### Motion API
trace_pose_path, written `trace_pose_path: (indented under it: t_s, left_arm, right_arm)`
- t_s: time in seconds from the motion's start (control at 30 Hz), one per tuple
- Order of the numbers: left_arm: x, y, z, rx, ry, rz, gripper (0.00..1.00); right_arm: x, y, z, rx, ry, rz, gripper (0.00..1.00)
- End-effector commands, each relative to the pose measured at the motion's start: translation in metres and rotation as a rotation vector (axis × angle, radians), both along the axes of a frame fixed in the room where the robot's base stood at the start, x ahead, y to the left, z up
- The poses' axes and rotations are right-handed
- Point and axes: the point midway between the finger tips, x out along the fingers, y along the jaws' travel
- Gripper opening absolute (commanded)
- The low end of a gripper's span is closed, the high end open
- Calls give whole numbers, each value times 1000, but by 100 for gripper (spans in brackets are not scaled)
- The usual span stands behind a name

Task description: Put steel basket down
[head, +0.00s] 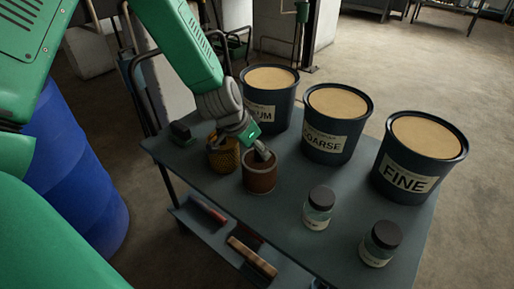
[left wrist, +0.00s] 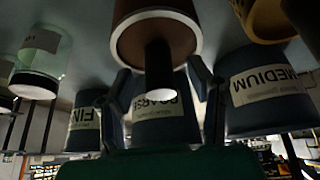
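No thing is clearly recognisable as a steel basket. A brown round container (head: 259,180) with a pale rim stands on the dark cart top (head: 275,219). In the left wrist view the brown container (left wrist: 126,44) shows a black upright handle (left wrist: 159,68) with a pale end. A yellow mesh container (head: 221,160) stands close to its left. My left gripper (head: 262,152) is over the brown container. In the left wrist view the gripper's fingers (left wrist: 160,72) stand apart either side of the handle, with gaps visible. My right gripper is not in view.
Three grain-filled buckets, MEDIUM (head: 266,112), COARSE (head: 325,145) and FINE (head: 407,185), line the back. Two black-lidded jars (head: 318,211) (head: 379,247) stand at the front right. A small dark block (head: 180,131) is at the left corner. A blue drum (head: 78,170) stands left of the cart.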

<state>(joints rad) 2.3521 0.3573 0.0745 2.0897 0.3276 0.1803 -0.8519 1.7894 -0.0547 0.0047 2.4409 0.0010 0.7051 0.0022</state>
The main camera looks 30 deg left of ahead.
Motion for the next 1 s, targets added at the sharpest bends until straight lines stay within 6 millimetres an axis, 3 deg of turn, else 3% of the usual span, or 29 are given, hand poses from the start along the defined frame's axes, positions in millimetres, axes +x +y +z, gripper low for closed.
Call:
trace_pose_path:
  t_s: [0.23, 0.5, 0.7, 1.0]
  left_arm:
    - [-6, 2, 17, 0, -3, -1, 47]
    - [-30, 9, 70, 0, -5, 0, 47]
    - [-45, 14, 98, 0, -3, -1, 47]
    - [-53, 16, 105, 2, 6, 1, 47]
  right_arm:
    - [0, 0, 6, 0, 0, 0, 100]
    - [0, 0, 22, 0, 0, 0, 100]
    - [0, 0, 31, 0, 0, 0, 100]
    - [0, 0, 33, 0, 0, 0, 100]
